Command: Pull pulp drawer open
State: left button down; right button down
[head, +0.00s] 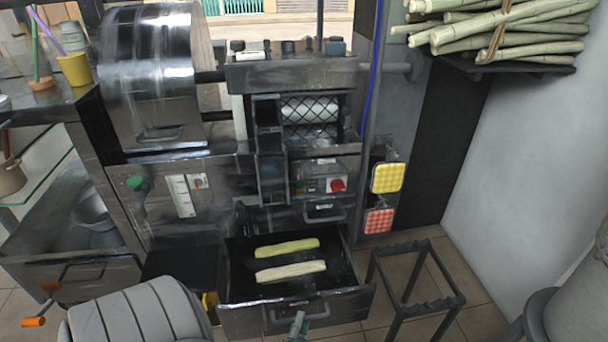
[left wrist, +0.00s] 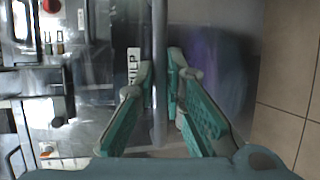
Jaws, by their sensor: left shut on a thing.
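The pulp drawer (head: 245,318) stands pulled out at the bottom of the press, with its dark inside showing. Two pressed cane pieces (head: 290,270) lie in it, one greenish and one paler. My left gripper (head: 299,322) is at the drawer's front handle, low in the head view. In the left wrist view its teal fingers (left wrist: 160,80) are shut on the handle bar (left wrist: 159,40), one on each side. The PULP label (left wrist: 134,68) is beside the bar. My right gripper is in neither view.
A dark metal stand (head: 415,285) is on the floor right of the drawer. Yellow (head: 388,178) and red checked pads (head: 378,221) hang above it. Cane stalks (head: 500,30) lie on a shelf at upper right. Another closed handle (head: 325,212) is above the drawer.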

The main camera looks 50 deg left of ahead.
pick_arm(q)
jog(key=shift+s, duration=0.2)
jog(key=c, duration=1.7)
grip_release()
jog(key=shift+o, duration=0.2)
